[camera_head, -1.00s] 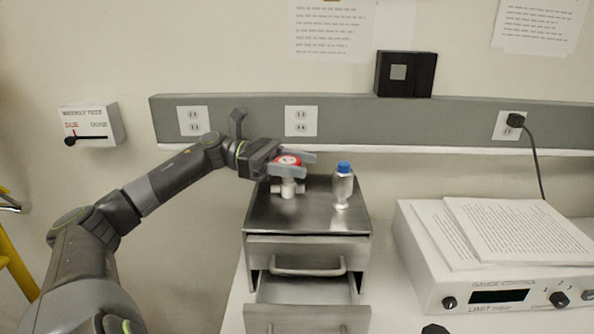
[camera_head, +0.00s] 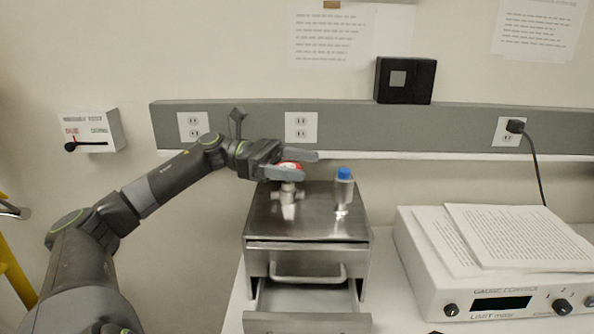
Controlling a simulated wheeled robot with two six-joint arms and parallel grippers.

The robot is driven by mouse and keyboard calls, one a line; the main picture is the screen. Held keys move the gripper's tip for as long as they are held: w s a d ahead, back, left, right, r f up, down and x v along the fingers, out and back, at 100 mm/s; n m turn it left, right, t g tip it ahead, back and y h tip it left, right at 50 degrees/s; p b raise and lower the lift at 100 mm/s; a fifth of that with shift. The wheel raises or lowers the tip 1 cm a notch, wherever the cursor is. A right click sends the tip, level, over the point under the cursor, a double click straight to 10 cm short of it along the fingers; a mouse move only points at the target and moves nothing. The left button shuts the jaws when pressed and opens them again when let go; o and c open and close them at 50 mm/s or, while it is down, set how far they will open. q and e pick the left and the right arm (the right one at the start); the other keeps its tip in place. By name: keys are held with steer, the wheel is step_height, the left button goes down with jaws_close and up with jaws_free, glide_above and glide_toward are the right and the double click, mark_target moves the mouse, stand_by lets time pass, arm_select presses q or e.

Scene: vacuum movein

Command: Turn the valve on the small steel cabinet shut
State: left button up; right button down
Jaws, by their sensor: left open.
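The small steel cabinet (camera_head: 268,228) stands on the white bench, with its lower drawer (camera_head: 308,320) pulled out. The valve (camera_head: 287,190) stands upright on the left of its top, with a pale body and a red handle. My left gripper (camera_head: 300,164) comes in from the left at the height of the red handle. Its two fingers are apart, one in front of the handle and one behind. The near finger hides much of the handle, so I cannot tell whether they touch it. My right gripper is not in view.
A small bottle with a blue cap (camera_head: 343,190) stands on the cabinet top, right of the valve. A gauge control box (camera_head: 430,280) with papers (camera_head: 510,240) on it is at the right. A grey outlet rail (camera_head: 375,126) runs along the wall behind.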

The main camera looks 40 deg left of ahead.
arm_select(q)
step_height(320, 180, up, 9)
steer(key=shift+f+b, duration=0.1)
steer(key=shift+b, duration=0.55)
